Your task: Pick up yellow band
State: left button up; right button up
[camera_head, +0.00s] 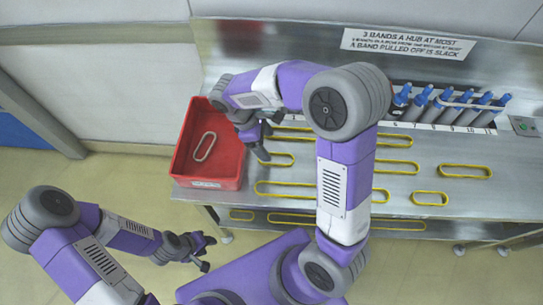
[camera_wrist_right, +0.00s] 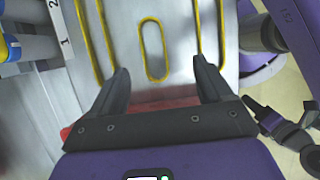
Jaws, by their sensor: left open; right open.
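Several yellow bands lie flat on the metal table, some long, some short. A short yellow band (camera_head: 293,160) lies near the red bin, just right of my right gripper (camera_head: 264,142). In the right wrist view a short yellow band (camera_wrist_right: 146,52) lies ahead of the open, empty fingers of my right gripper (camera_wrist_right: 160,68), with longer bands on both sides. The fingers appear apart from it. Other short bands (camera_head: 466,178) (camera_head: 429,205) lie at the right of the table. My left gripper (camera_head: 207,252) is open and empty, off the table's front left.
A red bin (camera_head: 222,184) at the table's left end holds a pale band (camera_head: 204,146). Blue-topped pegs (camera_head: 421,97) stand in a numbered row at the back, a pale band (camera_head: 470,104) across some. My right arm covers the table's middle. A sign (camera_head: 408,43) hangs behind.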

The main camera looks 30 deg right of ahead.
aim_at(276, 161)
jog(key=f+b, duration=0.2)
jog(key=f, duration=0.3)
jog(key=shift+w+d+f+b, duration=0.15)
jog(key=shift+w+d+b, duration=0.2)
jog(key=shift+d+b, duration=0.05)
jog(key=x, duration=0.1)
jog(key=b+x, duration=0.1)
jog(key=x, duration=0.1)
jog(key=b+x, duration=0.1)
jog(key=x, duration=0.1)
jog(key=shift+w+f, duration=0.1)
jog(key=shift+w, duration=0.25)
pick_arm(q)
notch_tip(276, 161, down, 6)
jog(key=w, duration=0.1)
pick_arm(e)
jog(key=shift+c, duration=0.4)
jog(key=c, duration=1)
jog(key=shift+c, duration=0.2)
pick_arm(q)
notch_tip(276, 161, up, 4)
jog(key=p, duration=0.3)
jog(key=shift+f+p, duration=0.1)
jog(key=shift+p, duration=0.2)
pick_arm(e)
notch_tip(276, 161, up, 10)
